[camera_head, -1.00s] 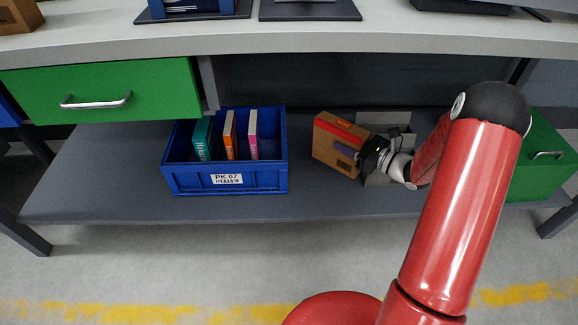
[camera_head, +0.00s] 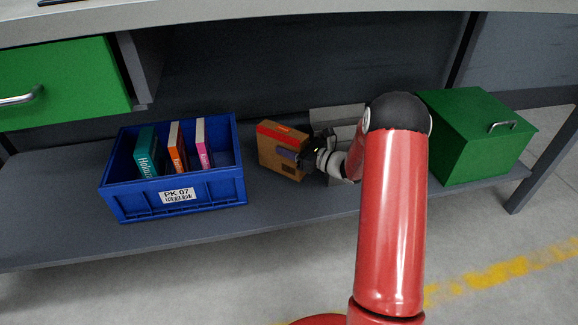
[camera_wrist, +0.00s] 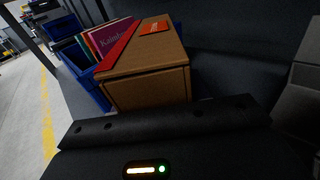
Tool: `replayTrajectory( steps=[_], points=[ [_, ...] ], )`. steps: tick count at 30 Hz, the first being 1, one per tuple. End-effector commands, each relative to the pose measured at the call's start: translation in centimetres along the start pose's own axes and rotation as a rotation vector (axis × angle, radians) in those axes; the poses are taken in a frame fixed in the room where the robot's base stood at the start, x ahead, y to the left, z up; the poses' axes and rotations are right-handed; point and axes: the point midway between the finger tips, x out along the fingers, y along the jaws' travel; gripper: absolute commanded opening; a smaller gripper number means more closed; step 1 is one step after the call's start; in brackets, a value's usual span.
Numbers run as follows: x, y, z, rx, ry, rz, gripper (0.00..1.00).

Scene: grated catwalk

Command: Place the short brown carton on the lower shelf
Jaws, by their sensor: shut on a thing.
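The short brown carton (camera_head: 281,149), with a red strip and an orange label on top, is at the lower shelf (camera_head: 60,215), right of the blue crate. My gripper (camera_head: 306,158) is shut on the carton's right side. In the wrist view the carton (camera_wrist: 150,80) fills the middle, just beyond the dark gripper body (camera_wrist: 165,140); the fingertips are hidden there. The carton looks slightly tilted in the head view. I cannot tell whether its underside touches the shelf.
A blue crate (camera_head: 180,204) labelled PK 07 holds several upright books, close to the carton's left. A grey object (camera_head: 335,118) stands behind my gripper. A green box (camera_head: 470,140) is at the right. A green drawer (camera_head: 60,75) and the upper top (camera_head: 290,20) overhang the shelf.

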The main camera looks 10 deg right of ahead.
Motion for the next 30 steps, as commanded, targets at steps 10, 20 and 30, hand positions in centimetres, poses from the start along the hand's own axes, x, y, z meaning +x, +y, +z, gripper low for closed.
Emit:
replayTrajectory(
  steps=[10, 20, 30],
  points=[
    [0.1, 0.0, -3.5, 0.000, 0.000, -0.001, 0.22],
    [0.2, 0.0, -6.4, -0.002, -0.001, 0.000, 0.22],
    [0.2, 0.0, -6.6, -0.001, 0.000, -0.001, 0.59]
  ],
)
